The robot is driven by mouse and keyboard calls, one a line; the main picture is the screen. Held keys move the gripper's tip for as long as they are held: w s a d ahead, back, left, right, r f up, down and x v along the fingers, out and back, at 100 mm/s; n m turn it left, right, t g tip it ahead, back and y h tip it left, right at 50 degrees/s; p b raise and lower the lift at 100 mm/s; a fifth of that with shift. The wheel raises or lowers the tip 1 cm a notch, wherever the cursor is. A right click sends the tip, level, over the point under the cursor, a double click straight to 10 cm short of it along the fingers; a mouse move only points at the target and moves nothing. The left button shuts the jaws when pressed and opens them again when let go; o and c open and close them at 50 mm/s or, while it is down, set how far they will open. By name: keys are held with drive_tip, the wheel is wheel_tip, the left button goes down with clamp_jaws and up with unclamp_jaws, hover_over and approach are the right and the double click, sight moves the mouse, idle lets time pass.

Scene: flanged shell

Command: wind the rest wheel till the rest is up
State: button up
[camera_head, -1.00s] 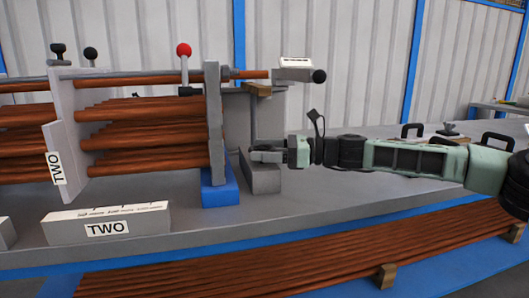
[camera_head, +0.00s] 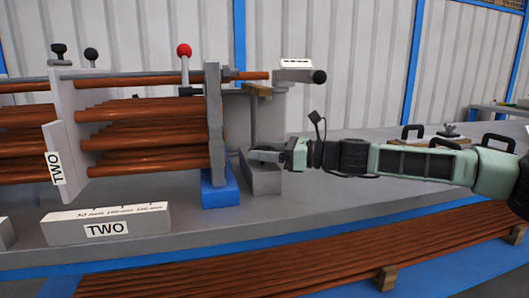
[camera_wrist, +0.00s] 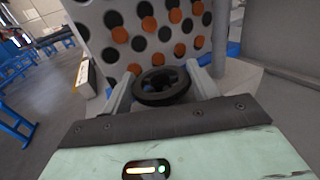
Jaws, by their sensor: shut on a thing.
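The rest wheel (camera_wrist: 163,86) is a dark round handwheel between the two grey fingers of my gripper (camera_wrist: 160,76) in the wrist view. My gripper is shut on it. In the head view my gripper (camera_head: 260,154) reaches in from the right, at the grey block (camera_head: 262,180) beside the tube plate (camera_head: 215,125); the wheel is too small to make out there. What seems to be the rest has a wooden pad (camera_head: 258,90) above that block. The pad lies close below the end of the top copper rod (camera_head: 252,75); whether they touch cannot be told.
Copper tubes (camera_head: 150,145) run left from the plate, which stands on a blue support (camera_head: 220,190). A red-knobbed lever (camera_head: 184,65) rises above. The bench front right of my gripper is clear.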

drive_tip(key=m+t+h+b, duration=0.1)
drive_tip(key=t, duration=0.1)
drive_tip(key=m+t+b, duration=0.1)
drive_tip(key=m+t, duration=0.1)
drive_tip(key=m+t+h+b, duration=0.1)
drive_tip(key=t+b, duration=0.1)
drive_tip(key=shift+s+a+f+h, duration=0.1)
drive_tip(key=shift+s+f+h, duration=0.1)
drive_tip(key=shift+f+h, duration=0.15)
drive_tip(key=m+t+h+b, duration=0.1)
drive_tip(key=m+t+h, duration=0.1)
drive_tip(key=m+t+h+b, duration=0.2)
drive_tip(key=shift+s+a+r+t, duration=0.1)
drive_tip(key=shift+r+t, duration=0.1)
drive_tip(key=shift+t, duration=0.2)
drive_tip(key=m+t+h, duration=0.1)
drive_tip(key=m+h, duration=0.1)
drive_tip(key=h, duration=0.1)
drive_tip(key=m+t+h, duration=0.2)
drive_tip(key=h, duration=0.1)
drive_tip(key=shift+a+r+m+b, duration=0.1)
drive_tip(key=shift+r+m+b, duration=0.05)
drive_tip(key=shift+m+b, duration=0.2)
drive_tip(key=m+h, duration=0.2)
drive_tip(key=h, duration=0.1)
drive_tip(key=m+h, duration=0.2)
drive_tip(key=h, duration=0.1)
drive_tip(key=shift+t, duration=0.4)
drive_tip(key=shift+m+h, duration=0.25)
drive_tip(key=shift+h, duration=0.3)
